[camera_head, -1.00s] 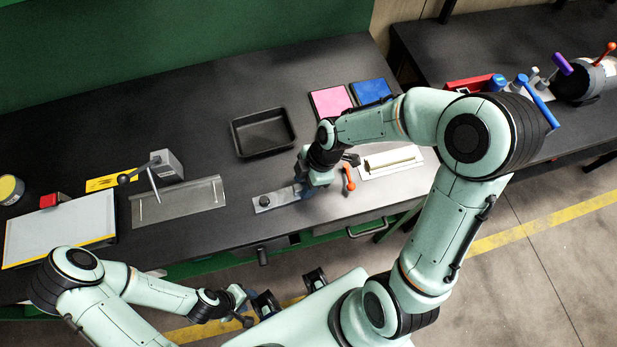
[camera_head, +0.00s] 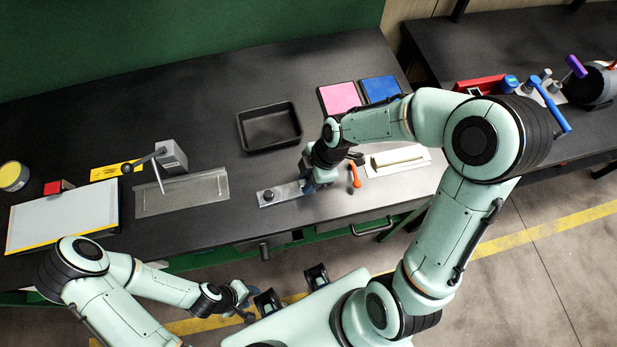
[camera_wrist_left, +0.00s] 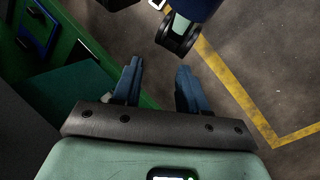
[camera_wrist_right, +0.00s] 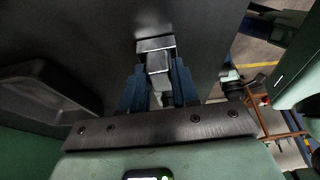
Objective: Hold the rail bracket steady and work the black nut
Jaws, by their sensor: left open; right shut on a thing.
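The rail bracket (camera_head: 285,193) is a flat grey metal strip lying on the black bench near its front edge. The black nut (camera_head: 269,196) sits on the bracket's left end. My right gripper (camera_head: 308,186) is at the bracket's right end. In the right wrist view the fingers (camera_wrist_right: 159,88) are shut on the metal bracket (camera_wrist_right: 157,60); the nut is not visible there. My left gripper (camera_head: 246,302) is off the bench, low in front of its edge. In the left wrist view its fingers (camera_wrist_left: 157,82) are apart with nothing between them.
A black tray (camera_head: 243,140) stands behind the bracket. An orange-handled tool (camera_head: 355,175) and a cream rail on a white plate (camera_head: 398,160) lie to the right. A clamp block (camera_head: 172,157) and a metal plate (camera_head: 183,193) are to the left. The bench between plate and bracket is clear.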

